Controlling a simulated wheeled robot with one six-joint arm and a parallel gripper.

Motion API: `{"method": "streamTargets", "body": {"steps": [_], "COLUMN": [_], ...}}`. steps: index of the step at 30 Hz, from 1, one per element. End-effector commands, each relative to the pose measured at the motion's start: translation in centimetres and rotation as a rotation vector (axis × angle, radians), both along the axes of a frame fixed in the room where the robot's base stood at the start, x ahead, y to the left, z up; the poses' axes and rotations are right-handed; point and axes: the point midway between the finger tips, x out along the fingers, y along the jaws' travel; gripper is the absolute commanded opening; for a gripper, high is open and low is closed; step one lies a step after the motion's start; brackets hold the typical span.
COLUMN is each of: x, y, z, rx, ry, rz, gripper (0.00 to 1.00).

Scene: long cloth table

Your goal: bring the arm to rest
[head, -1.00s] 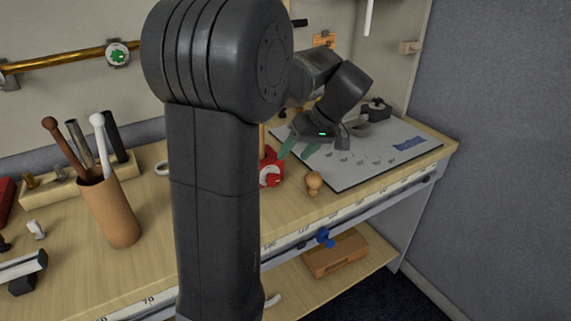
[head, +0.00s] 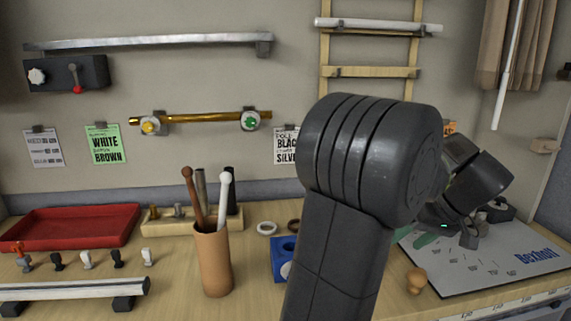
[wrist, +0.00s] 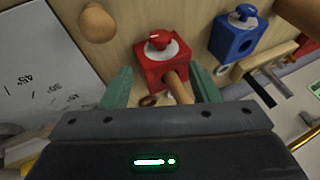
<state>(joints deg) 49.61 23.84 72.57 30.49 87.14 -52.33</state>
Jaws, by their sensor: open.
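My gripper (wrist: 162,88) is open, its two green fingers spread apart with nothing visibly gripped. In the wrist view a red block (wrist: 151,70) with a dial lies beyond the fingers, and a wooden rod end (wrist: 179,88) shows between them. In the head view my gripper (head: 430,238) is low over the left part of the printed board (head: 480,272), and my own arm stands upright in front of it. The red block is hidden in the head view now. I cannot tell whether the fingers touch anything.
A wooden knob (head: 417,280) stands beside the board. A blue block (head: 281,262) sits left of my arm. A brown cup (head: 215,264) holds several rods. A red tray (head: 75,227) and a rail (head: 70,289) lie at the left. The wall rises behind the table.

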Motion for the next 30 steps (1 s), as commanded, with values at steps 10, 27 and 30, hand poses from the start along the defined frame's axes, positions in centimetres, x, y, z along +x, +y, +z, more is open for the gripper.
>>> {"method": "streamTargets", "body": {"steps": [10,27,30], "x": [2.3,4.6,4.6], "y": [2.5,4.9,4.9], "z": [-5.6,-11.2,-11.2], "rx": [0.004,-0.069,-0.081], "ry": [0.003,-0.003,-0.004], "rz": [0.003,0.002,0.000], "gripper": [0.56,0.56,0.56]}}
